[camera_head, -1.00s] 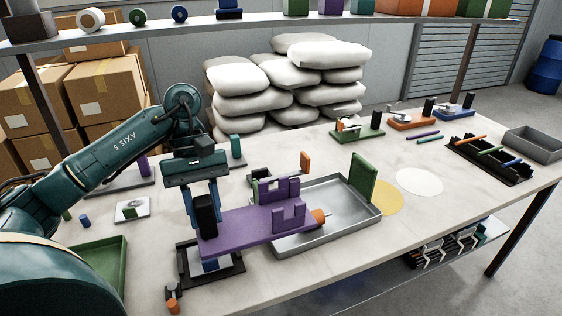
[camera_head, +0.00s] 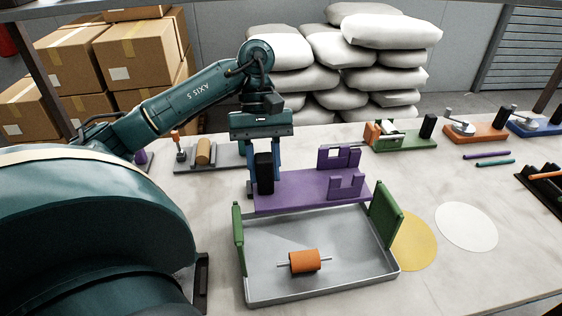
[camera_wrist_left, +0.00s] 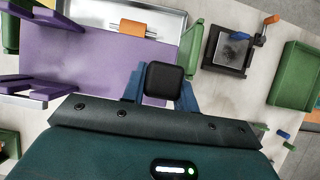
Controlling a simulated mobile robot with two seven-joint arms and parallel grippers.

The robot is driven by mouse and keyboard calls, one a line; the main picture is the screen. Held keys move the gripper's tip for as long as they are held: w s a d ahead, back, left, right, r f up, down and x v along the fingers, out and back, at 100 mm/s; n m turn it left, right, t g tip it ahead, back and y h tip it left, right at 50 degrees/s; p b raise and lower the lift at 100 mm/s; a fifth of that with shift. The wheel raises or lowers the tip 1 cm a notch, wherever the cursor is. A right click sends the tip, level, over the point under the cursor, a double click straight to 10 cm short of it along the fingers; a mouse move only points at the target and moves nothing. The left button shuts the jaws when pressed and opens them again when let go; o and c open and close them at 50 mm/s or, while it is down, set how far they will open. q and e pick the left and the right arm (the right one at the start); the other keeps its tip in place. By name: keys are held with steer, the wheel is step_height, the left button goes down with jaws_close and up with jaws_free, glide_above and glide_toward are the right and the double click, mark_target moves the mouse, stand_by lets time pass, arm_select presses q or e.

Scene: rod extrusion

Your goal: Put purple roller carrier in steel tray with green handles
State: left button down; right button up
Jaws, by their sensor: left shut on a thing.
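The purple roller carrier (camera_head: 300,190) is a flat plate with notched uprights at its right and a black grip block (camera_head: 264,172) at its left. My left gripper (camera_head: 264,182) is shut on that block, which also shows between the blue fingers in the left wrist view (camera_wrist_left: 163,82). The plate looks level. It hides the back rim of the steel tray (camera_head: 345,245); whether it touches the rim I cannot tell. The tray has upright green handles at its left (camera_head: 238,240) and right (camera_head: 385,212) ends. An orange roller (camera_head: 305,261) on a thin shaft lies in it. My right gripper is out of view.
A green fixture (camera_head: 405,138), an orange one (camera_head: 473,132) and a blue one stand at the back right. A grey base with a tan roller (camera_head: 204,152) is behind the gripper. Yellow (camera_head: 415,242) and white (camera_head: 466,226) discs lie right of the tray.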

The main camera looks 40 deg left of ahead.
mark_target(263, 195)
arm_select(q)
steer(key=f+b, duration=0.1)
steer(key=f, duration=0.1)
steer(key=s+f+b, duration=0.1)
steer(key=f, duration=0.2)
steer(key=shift+s+f, duration=0.1)
steer(key=shift+f, duration=0.25)
steer(key=shift+f+b, duration=0.3)
steer(key=shift+f, duration=0.3)
step_height(263, 195, down, 5)
steer(key=shift+b, duration=1.15)
steer(key=shift+w+f, duration=0.2)
steer(key=shift+f, duration=0.35)
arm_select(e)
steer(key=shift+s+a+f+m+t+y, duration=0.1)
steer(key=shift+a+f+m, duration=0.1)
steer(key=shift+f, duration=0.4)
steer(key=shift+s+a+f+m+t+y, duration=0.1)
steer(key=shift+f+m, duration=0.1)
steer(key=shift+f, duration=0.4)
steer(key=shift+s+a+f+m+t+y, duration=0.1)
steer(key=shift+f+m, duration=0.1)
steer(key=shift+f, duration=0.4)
arm_select(q)
steer(key=shift+f+b, duration=0.1)
steer(key=shift+b, duration=0.2)
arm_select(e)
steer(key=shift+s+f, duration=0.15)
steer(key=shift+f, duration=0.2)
